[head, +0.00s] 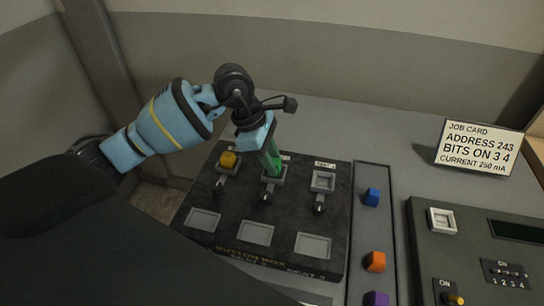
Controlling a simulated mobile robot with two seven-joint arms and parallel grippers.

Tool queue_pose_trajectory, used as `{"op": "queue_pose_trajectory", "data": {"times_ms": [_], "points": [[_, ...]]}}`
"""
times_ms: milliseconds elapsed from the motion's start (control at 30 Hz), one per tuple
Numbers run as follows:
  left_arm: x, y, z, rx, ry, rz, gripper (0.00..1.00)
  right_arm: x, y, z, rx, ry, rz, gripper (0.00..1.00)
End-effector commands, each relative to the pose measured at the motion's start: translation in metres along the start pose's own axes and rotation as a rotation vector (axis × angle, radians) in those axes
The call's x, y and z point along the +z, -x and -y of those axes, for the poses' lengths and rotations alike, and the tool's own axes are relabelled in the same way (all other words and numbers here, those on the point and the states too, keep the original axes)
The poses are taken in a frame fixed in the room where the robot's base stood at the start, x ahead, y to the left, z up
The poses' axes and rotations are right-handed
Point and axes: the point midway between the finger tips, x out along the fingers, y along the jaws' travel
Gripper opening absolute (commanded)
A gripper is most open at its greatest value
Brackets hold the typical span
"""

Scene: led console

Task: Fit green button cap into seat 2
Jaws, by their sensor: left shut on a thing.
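My left gripper (270,158) reaches down over the black button box (215,175), with its fingers shut on the green button cap (272,165). The green cap is at the middle seat (266,179) of the back row, right over or in it; I cannot tell whether it is fully down. The fingers and wrist partly hide the cap and the label behind it. A yellow cap (228,160) sits in the left seat. The right seat (323,181) is empty. My right gripper is not in view.
Small black toggles stand in front of the seats, with pale plates (255,233) nearer me. A rail (371,230) at right holds blue (372,197), orange (375,261) and purple (377,299) caps. Beyond it are a switch panel (470,258) and a job card (478,149). Desk behind is clear.

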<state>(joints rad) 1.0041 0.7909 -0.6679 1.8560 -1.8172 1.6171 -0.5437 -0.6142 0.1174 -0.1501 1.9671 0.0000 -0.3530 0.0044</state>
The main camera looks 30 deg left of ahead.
Motion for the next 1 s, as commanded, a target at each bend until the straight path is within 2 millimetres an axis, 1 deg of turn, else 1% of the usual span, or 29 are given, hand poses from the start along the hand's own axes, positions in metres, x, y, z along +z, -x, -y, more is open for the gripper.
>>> {"op": "queue_pose_trajectory", "data": {"times_ms": [667, 867, 900, 1000], "points": [[-0.0027, -0.0068, 0.0000, 0.000, 0.000, 0.000, 0.04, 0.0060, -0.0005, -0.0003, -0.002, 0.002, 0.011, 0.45], [-0.0025, -0.0061, -0.0001, 0.001, 0.000, 0.000, 0.04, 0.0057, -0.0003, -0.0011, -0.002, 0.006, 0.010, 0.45], [-0.0024, -0.0061, -0.0001, 0.001, 0.000, 0.000, 0.32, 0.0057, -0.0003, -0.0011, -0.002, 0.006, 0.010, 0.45], [-0.0025, -0.0061, -0.0001, 0.001, 0.000, 0.000, 0.45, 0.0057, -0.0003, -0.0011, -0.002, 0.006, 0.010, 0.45]]}}
